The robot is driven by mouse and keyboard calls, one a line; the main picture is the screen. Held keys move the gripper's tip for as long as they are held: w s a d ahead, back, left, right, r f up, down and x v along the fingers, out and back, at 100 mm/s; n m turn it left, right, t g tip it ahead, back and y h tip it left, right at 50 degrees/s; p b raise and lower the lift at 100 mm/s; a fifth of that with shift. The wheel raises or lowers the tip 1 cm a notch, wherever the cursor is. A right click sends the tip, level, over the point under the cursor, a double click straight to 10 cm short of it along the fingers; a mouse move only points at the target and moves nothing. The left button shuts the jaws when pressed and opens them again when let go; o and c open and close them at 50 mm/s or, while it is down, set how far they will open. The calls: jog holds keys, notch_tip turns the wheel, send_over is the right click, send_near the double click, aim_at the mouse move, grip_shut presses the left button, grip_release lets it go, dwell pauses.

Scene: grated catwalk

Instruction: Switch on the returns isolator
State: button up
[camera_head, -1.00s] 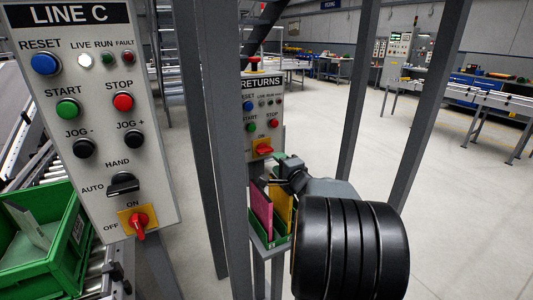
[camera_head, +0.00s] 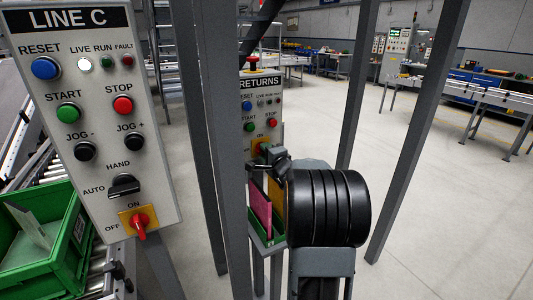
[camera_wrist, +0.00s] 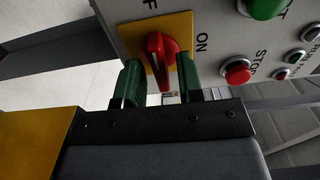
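The returns panel (camera_head: 262,105) is a grey panel in the middle of the head view. Its isolator is a red rotary handle (camera_wrist: 157,52) on a yellow plate (camera_wrist: 180,27), clear in the wrist view. The handle lies in line with the partly seen OFF label; the ON label is off to its side. In the wrist view my gripper's green fingers (camera_wrist: 157,68) are open, one on each side of the handle. I cannot tell whether either finger touches it.
The LINE C panel (camera_head: 95,110) stands close on the left with a similar red isolator (camera_head: 139,222). A grey post (camera_head: 222,150) rises between the panels. A green tray (camera_head: 262,243) with pink and yellow sheets sits below the returns panel. Clear floor lies to the right.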

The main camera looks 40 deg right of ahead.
grip_shut()
jog(key=shift+f+b, duration=0.1)
jog(key=shift+b, duration=0.3)
jog(key=m+b, duration=0.6)
jog(key=m, duration=1.1)
jog(key=shift+m, duration=0.4)
dwell(0.4)
jog(key=shift+o, duration=0.5)
grip_release()
